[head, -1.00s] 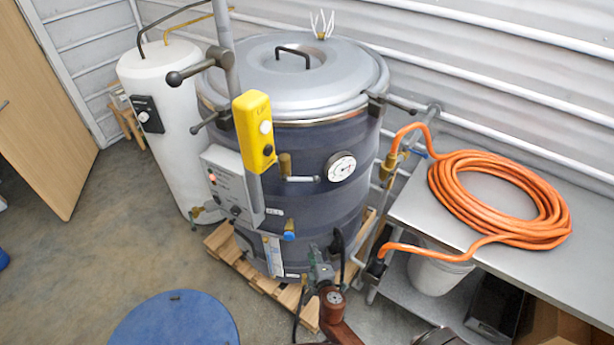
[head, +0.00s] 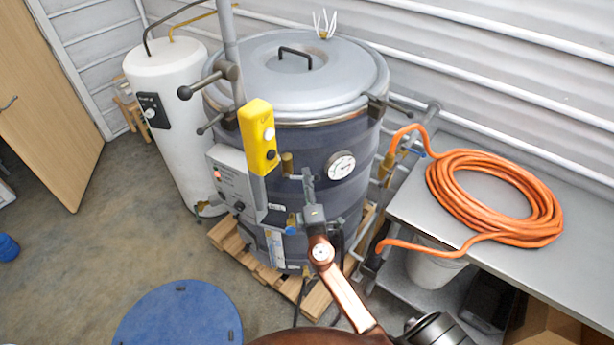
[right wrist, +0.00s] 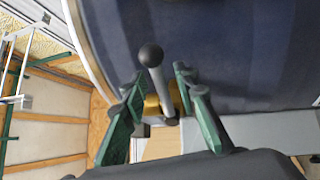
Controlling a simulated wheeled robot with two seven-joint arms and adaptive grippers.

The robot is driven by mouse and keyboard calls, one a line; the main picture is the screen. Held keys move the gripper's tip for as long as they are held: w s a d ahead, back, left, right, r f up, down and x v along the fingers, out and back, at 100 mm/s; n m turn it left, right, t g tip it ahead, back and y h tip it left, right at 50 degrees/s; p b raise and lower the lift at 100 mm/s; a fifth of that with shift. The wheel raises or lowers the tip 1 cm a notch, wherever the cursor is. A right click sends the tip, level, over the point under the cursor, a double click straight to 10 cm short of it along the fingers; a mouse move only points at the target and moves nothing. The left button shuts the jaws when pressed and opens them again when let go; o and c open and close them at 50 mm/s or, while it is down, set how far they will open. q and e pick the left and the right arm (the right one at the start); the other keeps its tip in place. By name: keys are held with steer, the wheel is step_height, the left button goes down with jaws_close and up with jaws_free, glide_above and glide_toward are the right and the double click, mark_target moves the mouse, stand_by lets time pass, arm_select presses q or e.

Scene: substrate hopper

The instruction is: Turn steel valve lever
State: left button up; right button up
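The steel valve lever (right wrist: 154,75) is a grey rod with a dark ball end, close up in the right wrist view. Brass (right wrist: 155,104) shows behind its lower end. In the head view the brass valve (head: 287,163) sits on the front of the dark drum (head: 322,148), and its lever is mostly hidden by my right gripper (head: 308,184). In the right wrist view the green fingers of my right gripper (right wrist: 160,95) are apart, one on each side of the lever, with gaps visible. My left gripper is in neither view.
A yellow box (head: 257,136) hangs from a pole just left of the valve. A round gauge (head: 341,165) is close on the right. A steel bench (head: 406,210) with an orange hose (head: 440,190) stands at right. A blue round lid (head: 180,318) lies on the floor.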

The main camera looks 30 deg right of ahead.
steer(key=shift+w+d, duration=0.1)
steer(key=shift+w, duration=0.3)
steer(key=shift+c, duration=0.3)
jaws_close()
